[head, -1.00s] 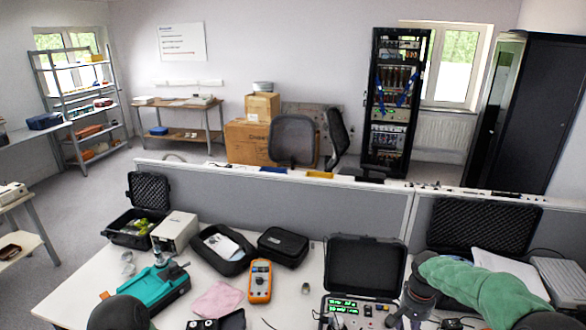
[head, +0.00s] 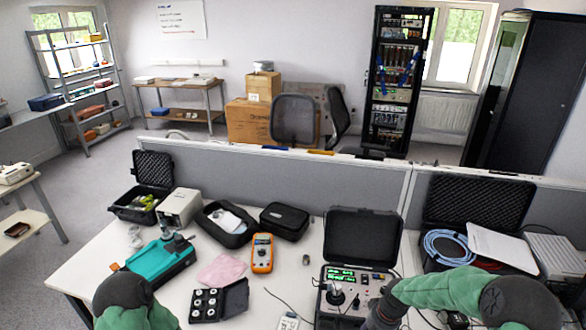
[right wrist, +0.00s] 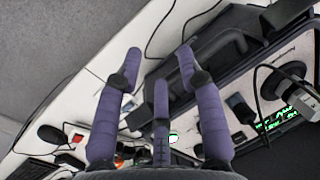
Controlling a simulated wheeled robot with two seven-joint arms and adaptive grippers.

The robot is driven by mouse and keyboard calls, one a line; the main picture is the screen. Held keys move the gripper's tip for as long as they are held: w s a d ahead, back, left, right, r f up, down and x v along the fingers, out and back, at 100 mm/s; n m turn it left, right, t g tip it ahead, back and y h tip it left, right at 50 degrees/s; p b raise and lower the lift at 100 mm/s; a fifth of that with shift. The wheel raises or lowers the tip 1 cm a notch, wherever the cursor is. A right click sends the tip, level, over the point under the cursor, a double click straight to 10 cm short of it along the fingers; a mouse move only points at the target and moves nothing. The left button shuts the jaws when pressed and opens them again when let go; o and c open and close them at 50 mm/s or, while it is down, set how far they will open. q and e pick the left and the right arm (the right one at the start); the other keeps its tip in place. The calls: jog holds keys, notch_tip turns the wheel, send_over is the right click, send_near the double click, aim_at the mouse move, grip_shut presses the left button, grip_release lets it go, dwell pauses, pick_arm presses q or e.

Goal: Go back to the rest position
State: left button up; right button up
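My right gripper (right wrist: 160,70) shows purple fingers spread apart in the right wrist view, with nothing between them. In the head view my right arm comes in from the right. Its dark end (head: 384,312) is at the right edge of the open black instrument case (head: 364,238), covering part of it. I cannot tell whether it touches the case.
The white desk (head: 85,262) carries a teal tool (head: 160,260), a pink cloth (head: 222,269), an orange multimeter (head: 262,253) and a small black box of round pieces (head: 234,298). A grey partition (head: 270,196) runs behind. An open case with blue cable (head: 446,245) stands at right.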

jog(key=s+a+f+y, duration=0.1)
jog(key=s+a+f, duration=0.3)
jog(key=s, duration=0.3)
jog(key=s+a+f+n, duration=0.1)
jog(key=s+a+f, duration=0.4)
jog(key=s, duration=0.2)
jog(key=s+a+f+y, duration=0.1)
jog(key=s+a+f, duration=0.3)
jog(key=s, duration=0.3)
notch_tip(320, 180, down, 7)
jog(key=b, duration=0.7)
jog(key=shift+s+f, duration=0.15)
jog(key=shift+a, duration=0.15)
